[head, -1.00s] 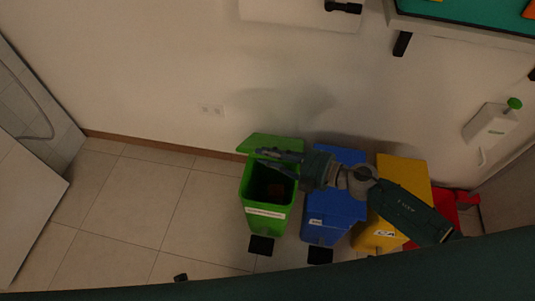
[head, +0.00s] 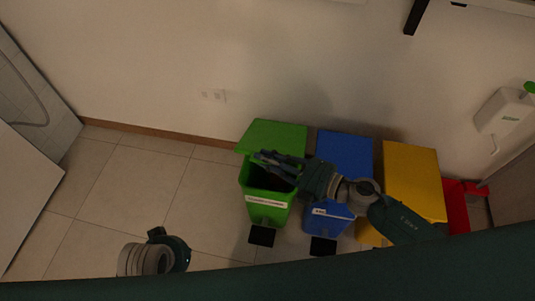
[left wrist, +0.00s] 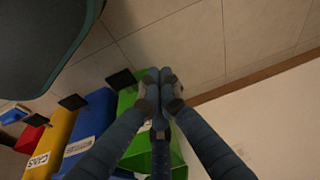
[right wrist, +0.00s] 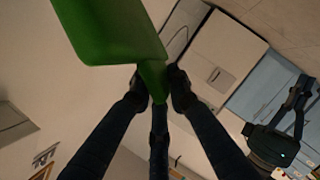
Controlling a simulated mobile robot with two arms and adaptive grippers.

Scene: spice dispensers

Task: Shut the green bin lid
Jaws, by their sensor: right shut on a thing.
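The green bin (head: 266,210) stands on the floor at the left of a row of bins in the head view. Its lid (head: 275,133) stands up, tilted back toward the wall, and the dark opening shows below it. My right gripper (head: 268,160) is over the opening at the lid. In the right wrist view its fingers (right wrist: 160,84) are shut on the edge of the green lid (right wrist: 115,35). My left gripper's wrist part shows at the lower left of the head view, off the bins. In the left wrist view its fingers (left wrist: 160,82) are together with nothing between them.
A blue bin (head: 345,152) and a yellow bin (head: 412,175) stand right of the green one, with a red bin (head: 456,205) beyond. A wall runs close behind them. Tiled floor (head: 135,195) to the left is clear. A dispenser (head: 503,111) hangs at right.

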